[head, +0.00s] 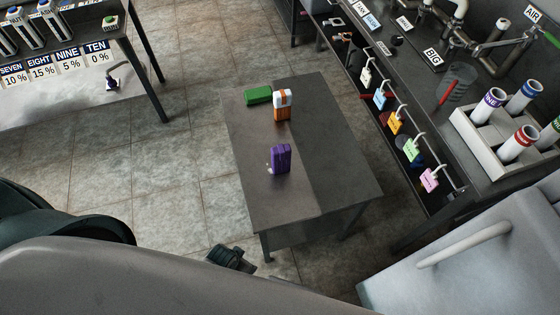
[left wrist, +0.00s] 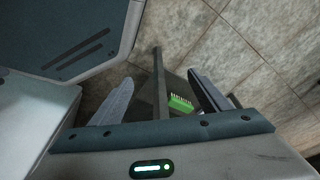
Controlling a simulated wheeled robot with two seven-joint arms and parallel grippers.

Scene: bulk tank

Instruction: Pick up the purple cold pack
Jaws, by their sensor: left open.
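The purple cold pack (head: 281,158) stands upright on the small dark table (head: 335,165) in the head view, nearer the table's left side. A small pale bit shows at its lower left. My left gripper (left wrist: 160,76) is open in the left wrist view, with no purple pack between its fingers. In the head view a dark part that looks like my left gripper (head: 232,258) is low by the table's near left corner, apart from the pack. My right gripper is not in view.
An orange and white item (head: 282,105) and a green item (head: 258,96) stand behind the pack. A green brush (left wrist: 180,103) shows in the left wrist view. A bench with tags and a tube rack (head: 488,140) is at right. The table front is clear.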

